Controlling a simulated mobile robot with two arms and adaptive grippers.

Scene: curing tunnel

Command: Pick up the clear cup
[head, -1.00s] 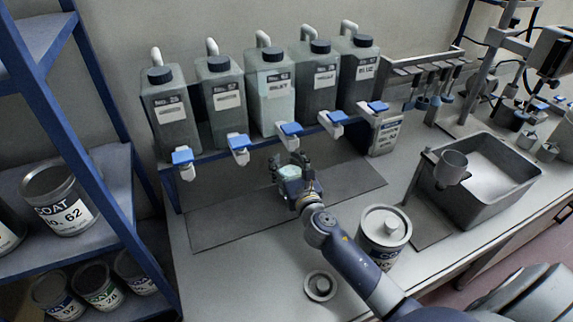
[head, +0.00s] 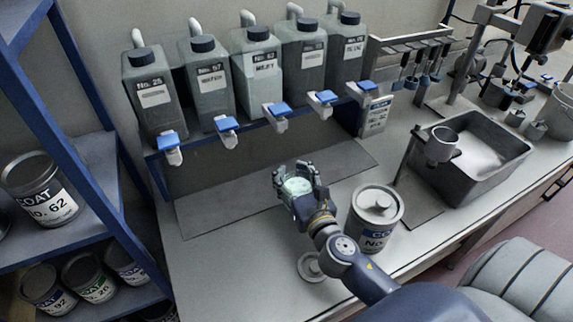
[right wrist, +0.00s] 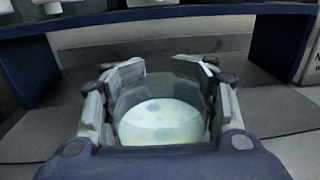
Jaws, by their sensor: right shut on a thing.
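The clear cup (right wrist: 161,112) sits between the fingers of my right gripper in the right wrist view, with pale greenish-white contents in it. In the head view the cup (head: 297,186) shows as a pale shape in the fingers of my right gripper (head: 297,178). The right gripper is shut on the cup, with fingers on both sides. My left gripper is not in view.
Several jugs (head: 254,75) with blue taps (head: 275,110) stand on a shelf behind the grey mat (head: 230,200). A lidded can (head: 376,212) stands close right of my right gripper. A round lid-like disc (head: 311,266) lies near the front. A grey basin (head: 484,180) is at right.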

